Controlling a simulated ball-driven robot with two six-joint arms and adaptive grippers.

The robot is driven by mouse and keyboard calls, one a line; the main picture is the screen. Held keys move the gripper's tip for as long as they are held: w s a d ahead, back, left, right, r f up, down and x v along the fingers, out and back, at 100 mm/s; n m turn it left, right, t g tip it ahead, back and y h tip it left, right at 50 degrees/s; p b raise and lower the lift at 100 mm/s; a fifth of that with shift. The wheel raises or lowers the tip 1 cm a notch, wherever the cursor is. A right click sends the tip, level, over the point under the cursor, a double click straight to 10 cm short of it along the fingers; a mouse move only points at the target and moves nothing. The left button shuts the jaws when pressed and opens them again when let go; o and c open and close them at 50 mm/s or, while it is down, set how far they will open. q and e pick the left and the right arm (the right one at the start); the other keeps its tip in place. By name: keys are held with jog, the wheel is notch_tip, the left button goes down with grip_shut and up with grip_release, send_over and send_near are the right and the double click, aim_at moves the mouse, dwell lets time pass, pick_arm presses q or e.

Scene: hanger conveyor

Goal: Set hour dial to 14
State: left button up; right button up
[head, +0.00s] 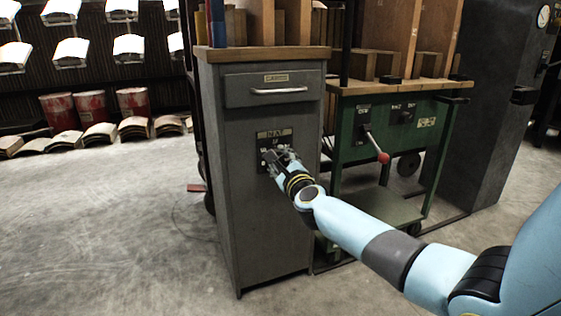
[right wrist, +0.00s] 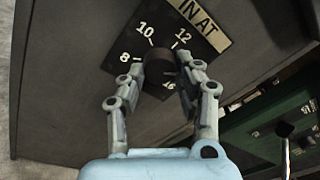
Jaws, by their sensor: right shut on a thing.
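The hour dial is a dark round knob (right wrist: 158,74) on a black plate with white numbers on the grey cabinet's front. In the right wrist view 8, 10, 12 and 16 show around it; the spot between 12 and 16 is hidden behind a finger. An "IN AT" label (right wrist: 203,24) sits above the plate, and it also shows in the head view (head: 274,133). My right gripper (right wrist: 161,66) is shut on the knob, one finger on each side. In the head view the gripper (head: 277,161) covers most of the dial. The knob's pointer cannot be made out. My left gripper is not in view.
The grey cabinet (head: 228,200) has a drawer with a metal handle (head: 278,90) above the dial. A green machine (head: 350,140) with a red-knobbed lever (head: 383,157) stands close to its right. Red drums (head: 60,112) stand at the back left. The floor on the left is mostly clear.

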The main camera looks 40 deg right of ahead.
jog(key=shift+f, duration=0.2)
jog(key=o, duration=0.9)
jog(key=shift+o, duration=1.2)
jog(key=shift+r, duration=0.1)
jog(key=v, duration=1.2)
